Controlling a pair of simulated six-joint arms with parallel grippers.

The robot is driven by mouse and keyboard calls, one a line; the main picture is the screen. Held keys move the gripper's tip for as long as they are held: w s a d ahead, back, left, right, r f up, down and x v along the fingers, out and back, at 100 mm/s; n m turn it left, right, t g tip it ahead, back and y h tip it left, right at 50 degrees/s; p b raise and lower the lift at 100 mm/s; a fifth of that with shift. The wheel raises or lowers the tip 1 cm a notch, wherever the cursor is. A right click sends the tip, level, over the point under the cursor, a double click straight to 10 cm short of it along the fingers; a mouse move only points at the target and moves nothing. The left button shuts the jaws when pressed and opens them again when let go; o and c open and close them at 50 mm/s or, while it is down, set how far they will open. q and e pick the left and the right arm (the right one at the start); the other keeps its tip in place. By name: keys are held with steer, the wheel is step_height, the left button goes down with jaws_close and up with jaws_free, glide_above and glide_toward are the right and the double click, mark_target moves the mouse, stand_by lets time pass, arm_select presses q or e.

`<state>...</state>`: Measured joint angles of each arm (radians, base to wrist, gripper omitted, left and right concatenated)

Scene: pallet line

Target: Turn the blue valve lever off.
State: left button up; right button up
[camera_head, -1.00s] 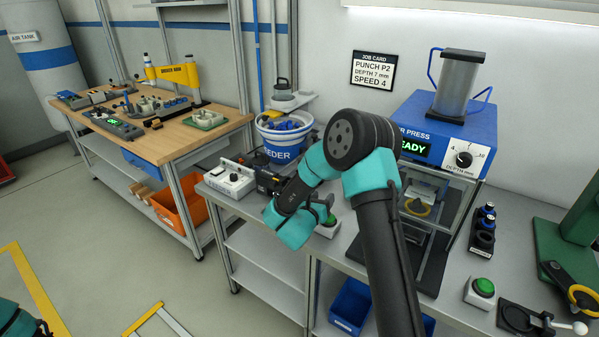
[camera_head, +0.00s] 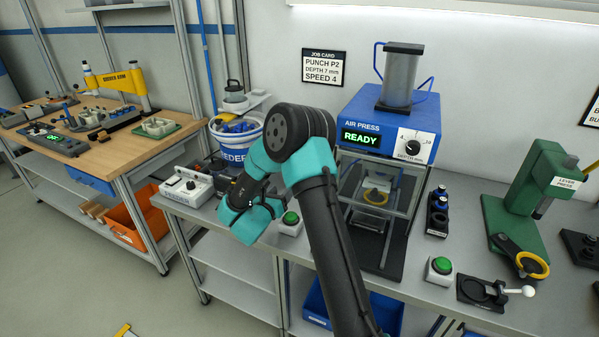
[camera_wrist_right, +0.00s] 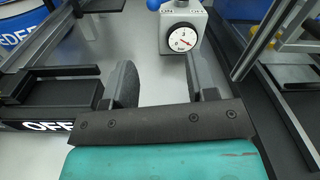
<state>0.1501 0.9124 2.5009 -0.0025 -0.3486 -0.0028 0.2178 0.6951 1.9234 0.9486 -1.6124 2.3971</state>
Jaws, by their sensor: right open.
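In the right wrist view, a light grey box with a round white gauge (camera_wrist_right: 180,39) and a red needle stands ahead of my right gripper (camera_wrist_right: 166,85). A blue rounded lever end (camera_wrist_right: 154,4) shows at its upper left, cut off by the top edge. The lever's angle cannot be told. My right gripper is open and empty, its two dark fingers apart, with bare bench between them. The gauge lies beyond the fingertips, nearer the right finger. In the head view I cannot make out the lever; my right arm covers part of that bench. My left gripper is out of view.
The air press (camera_head: 391,118), reading READY, stands right of my arm. The blue-and-white feeder bucket (camera_head: 236,157) and a white control box (camera_head: 187,187) stand on the left.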

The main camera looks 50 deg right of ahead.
steer(key=x, duration=1.5)
steer(key=shift+c, duration=0.4)
jaws_close()
